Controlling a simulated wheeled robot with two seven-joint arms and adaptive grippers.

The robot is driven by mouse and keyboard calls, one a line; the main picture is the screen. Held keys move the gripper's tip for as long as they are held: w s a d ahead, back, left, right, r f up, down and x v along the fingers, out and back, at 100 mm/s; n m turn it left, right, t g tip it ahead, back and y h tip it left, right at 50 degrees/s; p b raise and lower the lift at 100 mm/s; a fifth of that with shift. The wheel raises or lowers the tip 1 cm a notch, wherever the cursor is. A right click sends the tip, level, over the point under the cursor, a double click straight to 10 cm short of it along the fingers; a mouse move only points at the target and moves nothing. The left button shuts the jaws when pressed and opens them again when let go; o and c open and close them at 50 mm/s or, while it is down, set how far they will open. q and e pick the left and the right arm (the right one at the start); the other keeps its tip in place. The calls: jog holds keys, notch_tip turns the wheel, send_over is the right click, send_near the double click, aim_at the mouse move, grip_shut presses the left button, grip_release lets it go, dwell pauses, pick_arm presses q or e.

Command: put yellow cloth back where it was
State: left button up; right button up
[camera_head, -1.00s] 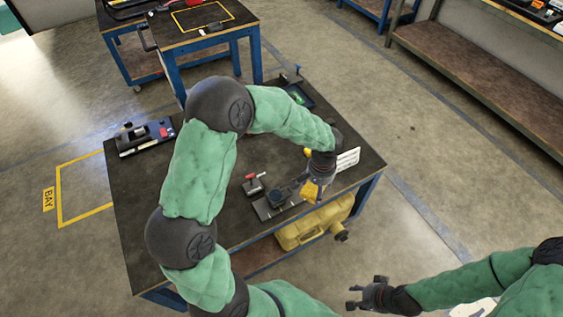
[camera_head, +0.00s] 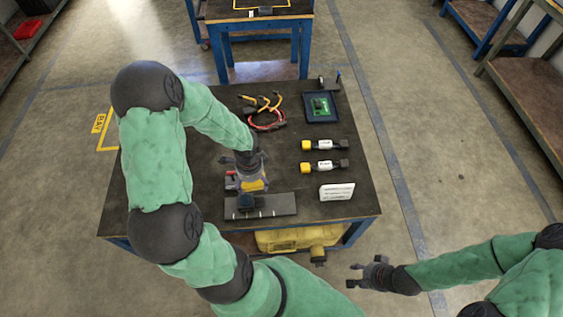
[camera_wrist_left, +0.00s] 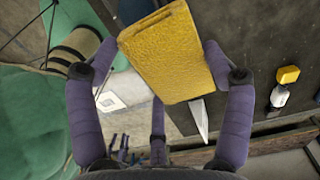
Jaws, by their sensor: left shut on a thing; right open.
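The yellow cloth (camera_wrist_left: 170,52) is a flat folded block between the fingers of my left gripper (camera_wrist_left: 168,70) in the left wrist view. In the head view my left gripper (camera_head: 249,181) holds the cloth (camera_head: 253,185) above the near part of the dark table, close to a dark grey plate (camera_head: 276,205) with a round dark piece on it. The forearm and hand partly hide the cloth and a small red-and-dark item there. My right gripper (camera_head: 365,273) is open and empty, in front of the table on the right.
A yellow container (camera_head: 285,239) sits below the tabletop. The right side of the tabletop has bare patches.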

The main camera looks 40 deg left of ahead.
pick_arm(q)
jog(key=shift+s+a+m, duration=0.25)
jog(key=shift+m, duration=0.05)
jog(key=shift+w+f, duration=0.2)
jog(key=shift+w, duration=0.1)
jog(key=w+f+b, duration=0.2)
jog(key=w+f, duration=0.2)
jog(key=w, duration=0.4)
jog(key=b, duration=0.2)
send_over(275, 175)
jog(key=f, duration=0.5)
jog(key=shift+s+f, duration=0.1)
jog(key=shift+s, duration=0.2)
jog(key=shift+w+f+b, duration=0.2)
jog(key=shift+f+b, duration=0.05)
jog(key=shift+b, duration=0.05)
jog(key=shift+f+b, duration=0.75)
jog(key=shift+f, duration=0.7)
pick_arm(e)
notch_tip(275, 175, down, 6)
jog(key=shift+w, duration=0.45)
